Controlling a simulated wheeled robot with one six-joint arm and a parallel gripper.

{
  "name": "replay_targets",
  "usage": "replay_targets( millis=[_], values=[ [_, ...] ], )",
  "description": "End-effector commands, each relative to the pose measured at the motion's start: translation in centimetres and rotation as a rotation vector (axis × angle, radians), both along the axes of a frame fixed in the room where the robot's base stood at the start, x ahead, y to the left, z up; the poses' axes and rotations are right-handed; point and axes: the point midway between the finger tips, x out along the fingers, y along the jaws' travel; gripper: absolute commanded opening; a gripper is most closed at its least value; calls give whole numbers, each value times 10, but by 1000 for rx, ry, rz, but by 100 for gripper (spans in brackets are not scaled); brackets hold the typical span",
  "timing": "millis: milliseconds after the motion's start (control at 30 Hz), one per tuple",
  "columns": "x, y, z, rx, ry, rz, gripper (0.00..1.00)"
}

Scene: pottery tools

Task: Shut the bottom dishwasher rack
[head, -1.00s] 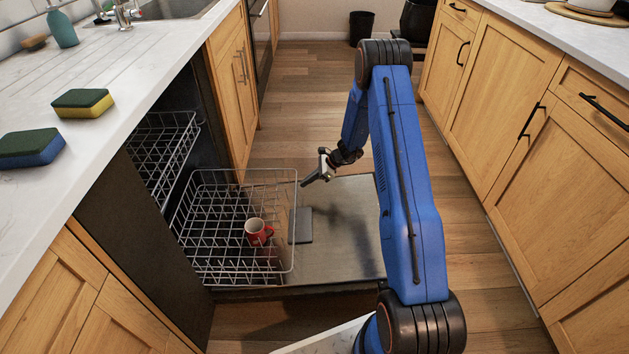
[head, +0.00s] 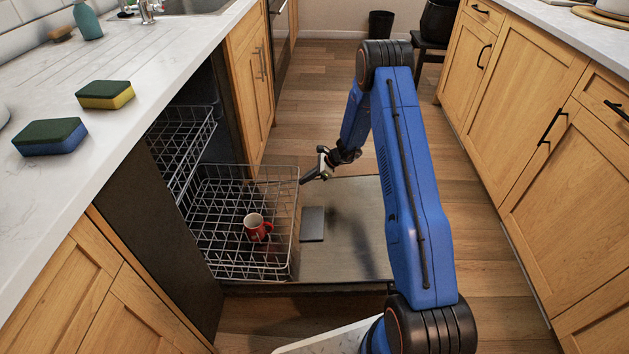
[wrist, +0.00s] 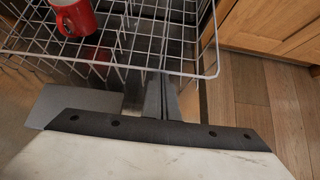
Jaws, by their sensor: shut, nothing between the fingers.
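The bottom dishwasher rack (head: 240,255) is a wire basket, partly slid out over the lowered dishwasher door (head: 345,235). A red mug (head: 257,227) stands in it. The rack's front rim is at its right side in the head view. My gripper (head: 302,181) is shut and empty, low over the door, with its tip at the far end of that rim. In the wrist view, the rack's rim wire (wrist: 150,70) crosses just beyond my fingers (wrist: 150,97), and the mug (wrist: 73,17) is at upper left. I cannot tell whether the fingertips touch the wire.
The upper rack (head: 185,150) sits inside the dishwasher. Sponges (head: 105,95) lie on the left counter (head: 90,150). Wooden cabinets (head: 510,110) line the right side. The wooden floor (head: 310,110) beyond the door is clear.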

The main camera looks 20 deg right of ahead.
Motion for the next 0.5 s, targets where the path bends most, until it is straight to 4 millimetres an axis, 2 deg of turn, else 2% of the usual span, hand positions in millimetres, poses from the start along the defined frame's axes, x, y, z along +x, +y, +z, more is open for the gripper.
replay_targets(
  millis=[33,500],
  values=[
    [4,15,0,1,0,6,0],
    [49,138,-1,0,-1,5,0]
  ],
)
